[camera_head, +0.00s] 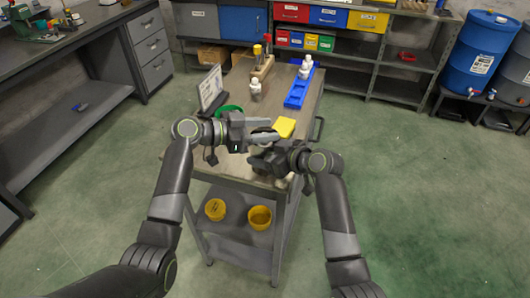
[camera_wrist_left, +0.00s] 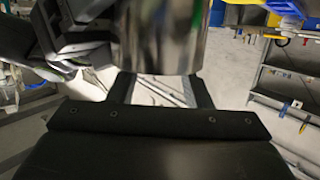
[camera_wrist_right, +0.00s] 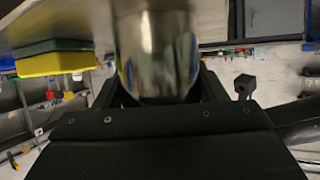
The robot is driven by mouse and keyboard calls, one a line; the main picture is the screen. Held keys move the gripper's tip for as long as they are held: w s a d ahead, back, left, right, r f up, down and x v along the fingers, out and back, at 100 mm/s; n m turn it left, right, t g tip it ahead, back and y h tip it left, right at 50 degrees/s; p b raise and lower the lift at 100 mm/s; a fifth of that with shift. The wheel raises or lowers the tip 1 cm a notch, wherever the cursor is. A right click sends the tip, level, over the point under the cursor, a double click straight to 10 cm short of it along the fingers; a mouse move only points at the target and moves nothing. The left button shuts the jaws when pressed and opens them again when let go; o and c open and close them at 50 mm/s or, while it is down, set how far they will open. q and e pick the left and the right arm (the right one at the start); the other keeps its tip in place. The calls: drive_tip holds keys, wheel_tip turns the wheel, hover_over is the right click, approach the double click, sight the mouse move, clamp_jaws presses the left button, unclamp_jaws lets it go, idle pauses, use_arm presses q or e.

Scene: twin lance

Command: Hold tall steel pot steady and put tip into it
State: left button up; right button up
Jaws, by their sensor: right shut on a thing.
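The tall steel pot (camera_head: 264,138) is at the near part of the cart top, between my two grippers, mostly hidden in the head view. Its shiny wall fills the top middle of the left wrist view (camera_wrist_left: 165,35) and the right wrist view (camera_wrist_right: 157,55). My right gripper (camera_head: 266,152) is shut on the pot, with a finger on each side of it. My left gripper (camera_head: 250,133) is at the pot's left side, its fingers apart, with the pot in front of them; I cannot tell whether they touch it. I cannot tell which thing is the tip.
A yellow sponge (camera_head: 285,127) lies right of the pot. On the cart top (camera_head: 278,85) are a green round thing (camera_head: 230,111), a sign (camera_head: 210,88), a white bottle (camera_head: 255,90), a wooden block (camera_head: 262,68) and a blue tray (camera_head: 298,90). Yellow containers (camera_head: 260,217) stand on the lower shelf.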

use_arm(q)
drive_tip(key=shift+o, duration=1)
drive_tip(key=f, duration=0.2)
drive_tip(key=shift+s+a+f+y, duration=0.1)
drive_tip(key=shift+s+f+y, duration=0.1)
drive_tip(key=shift+f+y, duration=0.1)
use_arm(e)
drive_tip(key=shift+w+a+r+y, duration=0.1)
drive_tip(key=shift+a+r+y, duration=0.1)
drive_tip(key=shift+r, duration=0.35)
drive_tip(key=shift+w+a+r+y, duration=0.1)
drive_tip(key=shift+a+r, duration=0.1)
drive_tip(key=shift+r, duration=0.3)
drive_tip(key=shift+w+d+f, duration=0.1)
drive_tip(key=shift+d+f, duration=0.05)
drive_tip(key=shift+f, duration=0.05)
use_arm(q)
drive_tip(key=s+a+r, duration=0.2)
drive_tip(key=a+r, duration=0.2)
drive_tip(key=a, duration=0.3)
drive_tip(key=shift+a, duration=0.15)
use_arm(e)
drive_tip(key=shift+f, duration=0.15)
use_arm(q)
drive_tip(key=shift+r, duration=0.1)
use_arm(e)
drive_tip(key=o, duration=1.1)
drive_tip(key=shift+d, duration=0.1)
